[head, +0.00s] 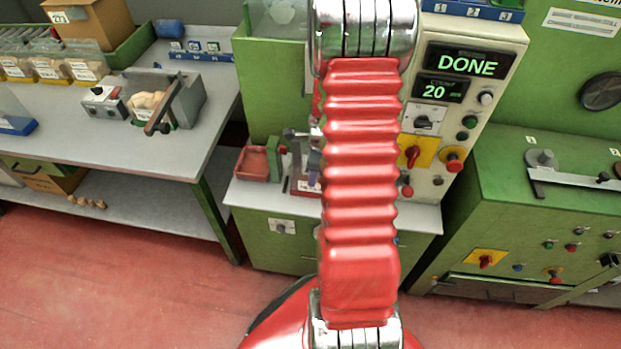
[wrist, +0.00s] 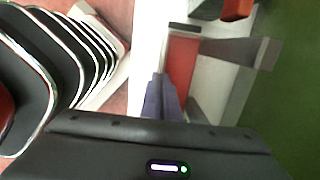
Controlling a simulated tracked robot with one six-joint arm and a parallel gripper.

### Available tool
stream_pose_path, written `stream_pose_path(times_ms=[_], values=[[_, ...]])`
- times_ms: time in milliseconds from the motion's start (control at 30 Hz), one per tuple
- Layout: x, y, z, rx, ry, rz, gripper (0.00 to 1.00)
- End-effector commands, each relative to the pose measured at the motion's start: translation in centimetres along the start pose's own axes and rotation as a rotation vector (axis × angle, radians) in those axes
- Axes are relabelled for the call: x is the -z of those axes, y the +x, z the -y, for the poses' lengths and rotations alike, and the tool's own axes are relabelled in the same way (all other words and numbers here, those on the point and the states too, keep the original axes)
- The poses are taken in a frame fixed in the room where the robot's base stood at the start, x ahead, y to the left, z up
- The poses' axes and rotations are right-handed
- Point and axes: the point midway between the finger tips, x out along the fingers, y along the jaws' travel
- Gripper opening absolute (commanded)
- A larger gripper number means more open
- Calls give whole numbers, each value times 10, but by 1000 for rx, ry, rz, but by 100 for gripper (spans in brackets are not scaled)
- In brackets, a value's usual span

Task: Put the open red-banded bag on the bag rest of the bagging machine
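The bagging machine (head: 470,110) stands behind my raised red arm, with a lit panel reading DONE and 20. My arm hides the middle of the machine, where the bag rest cannot be made out. My gripper is mostly behind the arm in the head view. In the wrist view its black housing fills the bottom edge, and dark purple finger-like parts (wrist: 160,98) stand close together above it. Whether anything is between them is unclear. Just beyond are a red patch (wrist: 183,62) and a grey bar (wrist: 238,50). I cannot clearly identify the open red-banded bag.
A red tray (head: 256,163) sits on the machine's shelf, left of my arm. A bench (head: 195,130) at left holds a lever device (head: 180,98) with a bag of corks, several labelled bags and a cardboard box (head: 90,22). A green cabinet (head: 540,220) stands right.

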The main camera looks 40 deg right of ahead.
Motion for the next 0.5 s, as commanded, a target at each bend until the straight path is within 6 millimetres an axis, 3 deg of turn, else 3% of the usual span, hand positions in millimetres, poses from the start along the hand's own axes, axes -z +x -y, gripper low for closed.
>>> stream_pose_path(times_ms=[67,333,500], values=[[0,2,0,-1,0,0,0],[0,1,0,0,0,0,20],[0,1,0,0,0,0,20]])
